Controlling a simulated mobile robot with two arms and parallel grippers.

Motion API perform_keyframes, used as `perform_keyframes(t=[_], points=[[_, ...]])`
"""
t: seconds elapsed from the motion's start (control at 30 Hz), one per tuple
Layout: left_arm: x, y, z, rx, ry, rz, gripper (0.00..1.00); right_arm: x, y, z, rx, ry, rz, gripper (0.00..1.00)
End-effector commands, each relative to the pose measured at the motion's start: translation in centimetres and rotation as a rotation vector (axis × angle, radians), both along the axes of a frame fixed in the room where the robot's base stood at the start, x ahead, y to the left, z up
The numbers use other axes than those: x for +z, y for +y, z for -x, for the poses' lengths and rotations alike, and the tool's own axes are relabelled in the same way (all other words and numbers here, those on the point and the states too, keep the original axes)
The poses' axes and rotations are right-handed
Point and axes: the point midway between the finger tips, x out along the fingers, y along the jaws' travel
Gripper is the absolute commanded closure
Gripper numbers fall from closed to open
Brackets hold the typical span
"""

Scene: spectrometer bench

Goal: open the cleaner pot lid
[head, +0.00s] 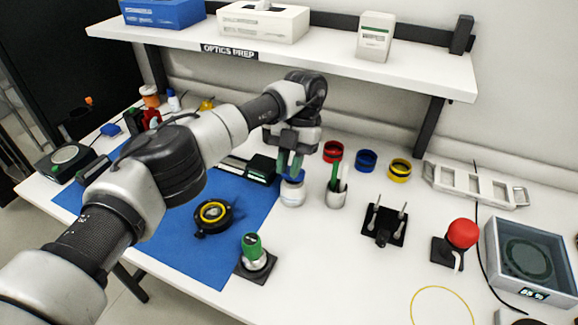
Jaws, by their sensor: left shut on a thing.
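The cleaner pot (292,195) is a small white jar standing on the white bench, just past the right edge of the blue mat. Its blue lid (293,176) shows at the top of the jar. My left gripper (291,170) points down from above, with its green-tipped fingers shut on the lid. The fingers hide part of the lid, and I cannot tell whether there is a gap between lid and jar. My right gripper is not in view.
A metal cup with green-handled tools (336,192) stands close to the right of the pot. Red (333,151), blue (366,160) and yellow (399,169) rings lie behind it. A green-topped device (254,257) stands in front. The shelf (330,56) overhangs the back.

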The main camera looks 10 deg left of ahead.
Motion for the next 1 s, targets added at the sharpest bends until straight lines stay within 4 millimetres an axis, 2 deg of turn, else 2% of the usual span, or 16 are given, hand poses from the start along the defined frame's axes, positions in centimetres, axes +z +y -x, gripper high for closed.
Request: perform_keyframes(t=[0.03,0.2,0.53,0.67,0.77,1.0], points=[[0.1,0.0,0.0,0.001,-0.003,0.000,0.78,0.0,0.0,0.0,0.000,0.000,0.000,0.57],[0.1,0.0,0.0,0.001,-0.003,0.000,0.53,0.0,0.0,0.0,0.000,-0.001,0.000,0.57],[0.4,0.0,-0.1,0.000,-0.003,0.000,0.53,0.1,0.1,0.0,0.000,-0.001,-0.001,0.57],[2.1,0.1,-0.1,0.001,-0.007,-0.003,0.53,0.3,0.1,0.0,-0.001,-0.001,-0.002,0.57],[4.2,0.1,-0.2,0.001,-0.008,-0.003,0.53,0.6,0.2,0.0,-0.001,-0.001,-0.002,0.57],[7.0,-4.6,2.2,-0.005,-0.005,0.000,0.53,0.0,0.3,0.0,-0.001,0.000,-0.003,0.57]])
